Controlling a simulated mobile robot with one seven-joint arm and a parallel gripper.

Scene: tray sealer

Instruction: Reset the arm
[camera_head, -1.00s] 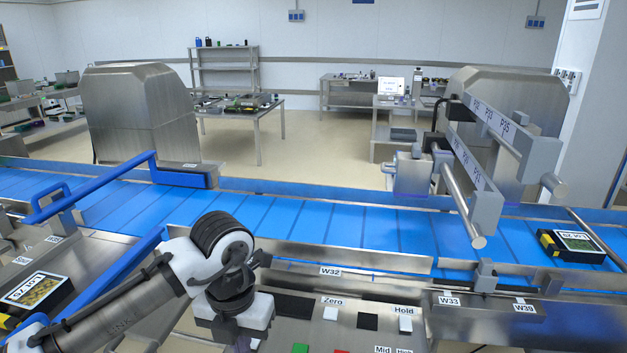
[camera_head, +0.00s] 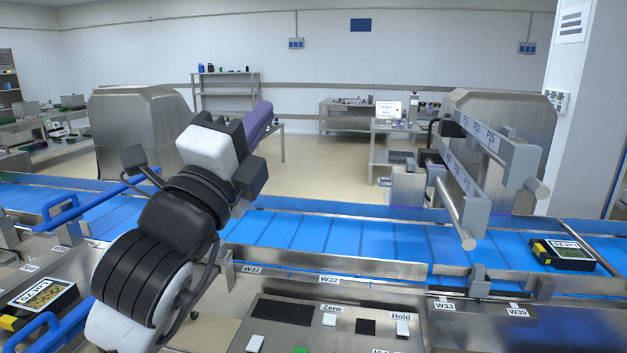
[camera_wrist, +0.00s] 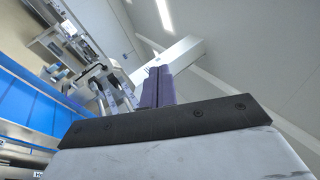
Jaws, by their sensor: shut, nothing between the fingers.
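My gripper (camera_head: 260,118) is raised above the blue conveyor in the head view, at the end of my arm, which reaches up from the lower left. Its purple fingers point up and to the right. In the wrist view the purple fingers (camera_wrist: 158,88) lie together, shut with nothing between them. They point toward the wall and ceiling.
The blue conveyor (camera_head: 310,232) runs across the view behind a panel of labelled buttons (camera_head: 330,320). A black and yellow tray pack (camera_head: 563,254) lies on the belt at right; another (camera_head: 40,297) lies at left. A frame with grey rollers (camera_head: 455,212) stands over the belt at right.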

